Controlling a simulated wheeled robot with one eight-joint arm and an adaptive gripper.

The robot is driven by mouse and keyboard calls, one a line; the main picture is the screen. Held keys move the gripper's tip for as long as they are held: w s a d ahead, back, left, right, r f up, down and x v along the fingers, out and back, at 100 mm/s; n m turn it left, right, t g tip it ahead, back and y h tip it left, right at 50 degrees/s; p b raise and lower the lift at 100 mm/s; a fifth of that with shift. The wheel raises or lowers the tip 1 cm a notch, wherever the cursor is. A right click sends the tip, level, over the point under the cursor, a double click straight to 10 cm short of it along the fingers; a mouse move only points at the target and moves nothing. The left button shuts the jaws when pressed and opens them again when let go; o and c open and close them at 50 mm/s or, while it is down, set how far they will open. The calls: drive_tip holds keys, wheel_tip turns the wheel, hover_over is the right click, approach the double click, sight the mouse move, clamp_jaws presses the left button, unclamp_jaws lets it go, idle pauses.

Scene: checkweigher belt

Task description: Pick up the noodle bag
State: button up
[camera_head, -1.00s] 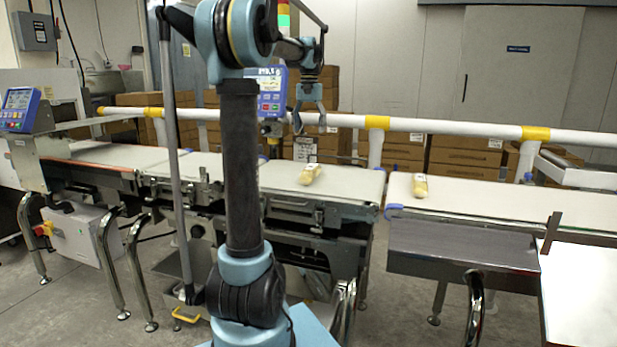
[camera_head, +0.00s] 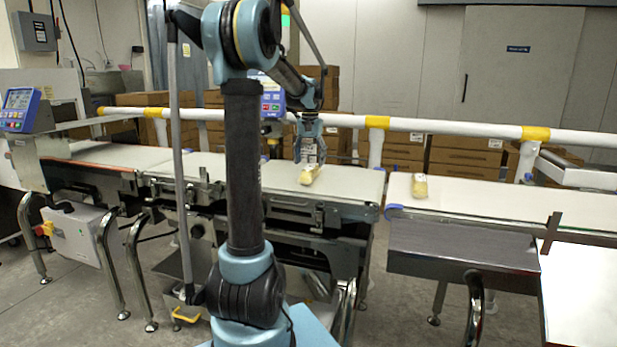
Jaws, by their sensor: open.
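A small pale-yellow noodle bag (camera_head: 308,175) lies on the middle white belt, near its right part. A second similar bag (camera_head: 419,187) lies on the right-hand belt near its left end. My gripper (camera_head: 311,160) points down with its fingers open, over or just behind the bag on the middle belt. Whether the fingertips touch that bag cannot be told. Nothing shows between the fingers for certain.
The middle belt (camera_head: 240,172) and right belt (camera_head: 520,205) are separated by a narrow gap. A white rail (camera_head: 450,127) with yellow bands runs behind the belts. A blue display (camera_head: 271,97) stands behind my arm. Brown boxes (camera_head: 460,158) are stacked at the back.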

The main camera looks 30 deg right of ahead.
sight(310, 166)
wheel_tip(310, 166, down, 5)
drive_tip(key=shift+s+r, duration=0.1)
drive_tip(key=shift+s, duration=0.05)
drive_tip(key=c, duration=1.5)
drive_tip(key=shift+o, duration=0.2)
